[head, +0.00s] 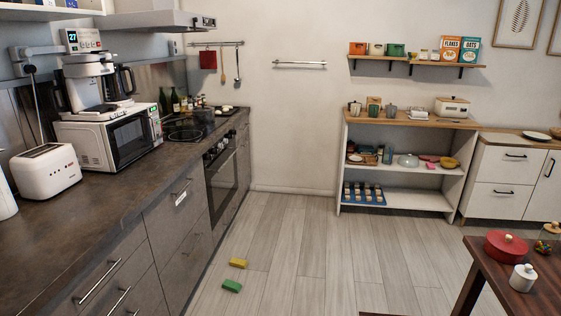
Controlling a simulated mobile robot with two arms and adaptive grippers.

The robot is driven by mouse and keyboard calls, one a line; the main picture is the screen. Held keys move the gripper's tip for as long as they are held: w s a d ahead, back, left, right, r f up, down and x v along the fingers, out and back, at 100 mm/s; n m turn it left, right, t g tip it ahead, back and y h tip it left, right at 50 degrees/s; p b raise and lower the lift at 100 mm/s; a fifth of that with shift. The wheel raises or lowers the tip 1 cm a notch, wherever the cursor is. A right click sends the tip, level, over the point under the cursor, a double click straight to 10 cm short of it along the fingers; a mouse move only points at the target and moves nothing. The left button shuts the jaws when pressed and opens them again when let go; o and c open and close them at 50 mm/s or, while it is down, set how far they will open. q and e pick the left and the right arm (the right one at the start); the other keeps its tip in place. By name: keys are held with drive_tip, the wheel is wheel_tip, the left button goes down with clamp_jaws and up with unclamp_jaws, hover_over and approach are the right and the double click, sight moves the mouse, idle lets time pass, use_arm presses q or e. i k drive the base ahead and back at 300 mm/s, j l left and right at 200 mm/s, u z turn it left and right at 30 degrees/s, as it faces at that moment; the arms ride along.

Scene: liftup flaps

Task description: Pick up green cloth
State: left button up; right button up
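A small green block-like item (231,285) lies on the wooden floor, near the foot of the left-hand cabinets. It is the only green item on the floor; from here I cannot tell whether it is a folded cloth or a sponge. A similar yellow item (238,263) lies just behind it, apart from it. Neither of my grippers shows in the head view.
The left counter (120,200) holds a toaster (45,171) and a microwave (112,138). An oven (222,175) stands beyond the drawers. A white shelf unit (400,200) is at the back wall. A dark table (495,275) stands at right. The floor between is clear.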

sight(229, 285)
drive_tip(key=i+u, duration=0.1)
drive_tip(key=i, duration=0.8)
drive_tip(key=i+l+u, duration=0.1)
drive_tip(key=i, duration=0.85)
drive_tip(key=l, duration=0.1)
